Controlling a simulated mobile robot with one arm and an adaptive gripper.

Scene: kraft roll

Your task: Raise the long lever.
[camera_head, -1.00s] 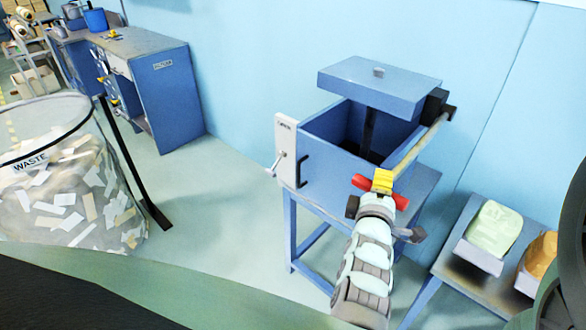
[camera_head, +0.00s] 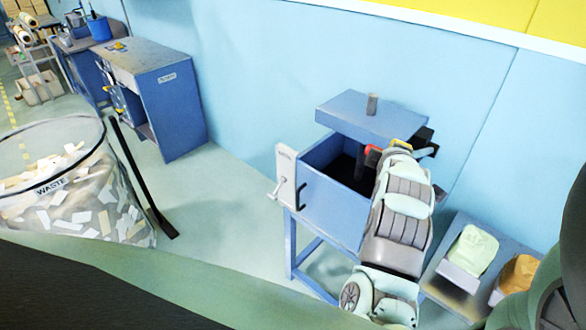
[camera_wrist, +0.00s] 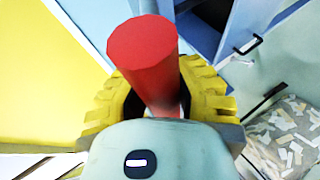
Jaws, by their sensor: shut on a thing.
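The long lever belongs to the blue press box (camera_head: 332,205). In the head view its red grip (camera_head: 372,150) shows just left of my fingers, and my arm hides most of the bar. In the wrist view the red grip (camera_wrist: 145,50) is a thick cylinder between my two yellow ribbed fingers. My gripper (camera_head: 388,147) is shut on this grip, which also shows in the wrist view (camera_wrist: 160,95). The lever's black pivot end (camera_head: 427,150) is at the box's back right. A blue plate (camera_head: 370,118) with a short post on top stands above the open box.
A white panel (camera_head: 286,170) with a small crank is on the box's left side. A side table (camera_head: 455,295) with a green and an orange lump is at right. A mesh waste bin (camera_head: 70,190) stands at left, a blue cabinet (camera_head: 170,105) behind.

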